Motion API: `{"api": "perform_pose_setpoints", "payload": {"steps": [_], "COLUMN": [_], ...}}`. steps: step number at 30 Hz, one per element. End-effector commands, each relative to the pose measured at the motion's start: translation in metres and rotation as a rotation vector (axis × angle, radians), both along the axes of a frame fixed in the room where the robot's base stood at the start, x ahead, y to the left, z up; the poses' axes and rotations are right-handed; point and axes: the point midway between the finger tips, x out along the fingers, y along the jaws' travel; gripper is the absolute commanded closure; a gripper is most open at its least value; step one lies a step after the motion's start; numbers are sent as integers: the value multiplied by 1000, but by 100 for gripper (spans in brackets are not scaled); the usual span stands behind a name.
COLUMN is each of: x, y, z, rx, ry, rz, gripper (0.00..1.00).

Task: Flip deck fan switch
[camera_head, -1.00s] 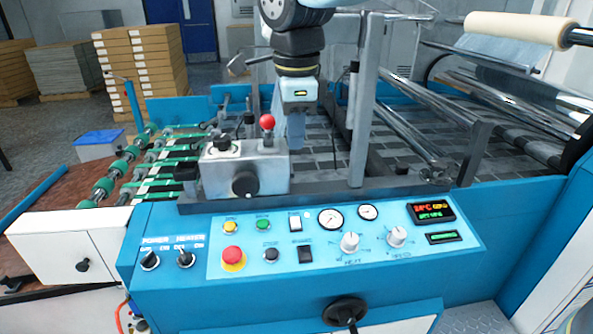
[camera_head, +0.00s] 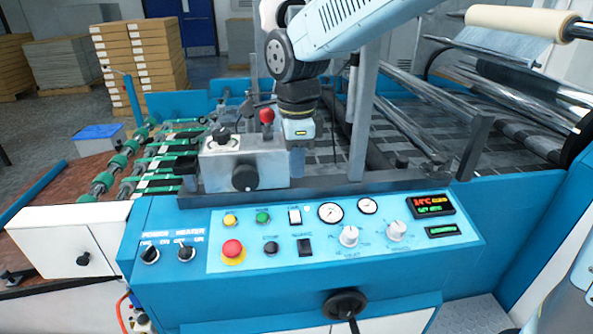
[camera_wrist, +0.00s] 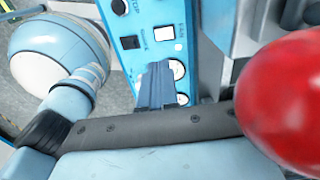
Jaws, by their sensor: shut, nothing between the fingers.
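The deck fan switch (camera_head: 295,216) appears to be the white rocker in the upper row of the blue control panel (camera_head: 225,262), between the green button and the large gauge; its small label is hard to read. The white rocker also shows in the wrist view (camera_wrist: 164,33), beyond my fingers. I cannot tell its position. My gripper (camera_head: 297,172) points down behind the panel, just right of the metal box with the red knob. Its fingers are closed together and empty in the wrist view (camera_wrist: 156,70), apart from the switch.
The red ball knob (camera_head: 267,116) is close to my wrist and fills the right of the wrist view. A dark rocker (camera_head: 304,247) sits below the white one. A red emergency button (camera_head: 232,249) is at left. An upright metal post (camera_head: 363,110) stands right of my gripper.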

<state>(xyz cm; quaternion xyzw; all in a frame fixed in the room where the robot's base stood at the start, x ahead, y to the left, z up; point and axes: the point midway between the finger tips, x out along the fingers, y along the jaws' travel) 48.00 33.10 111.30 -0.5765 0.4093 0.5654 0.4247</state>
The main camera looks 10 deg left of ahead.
Motion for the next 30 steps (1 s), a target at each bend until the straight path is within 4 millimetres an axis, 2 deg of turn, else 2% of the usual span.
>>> {"api": "perform_pose_setpoints", "payload": {"steps": [12, 18, 24, 30], "x": [1, 2, 3, 3], "y": [0, 1, 1, 1], "z": [-75, -103, -116, -119], "rx": [-3, -3, 0, 0], "ry": [2, 2, 1, 0], "rz": [2, 1, 0, 0], "gripper": [100, 100, 100, 100]}}
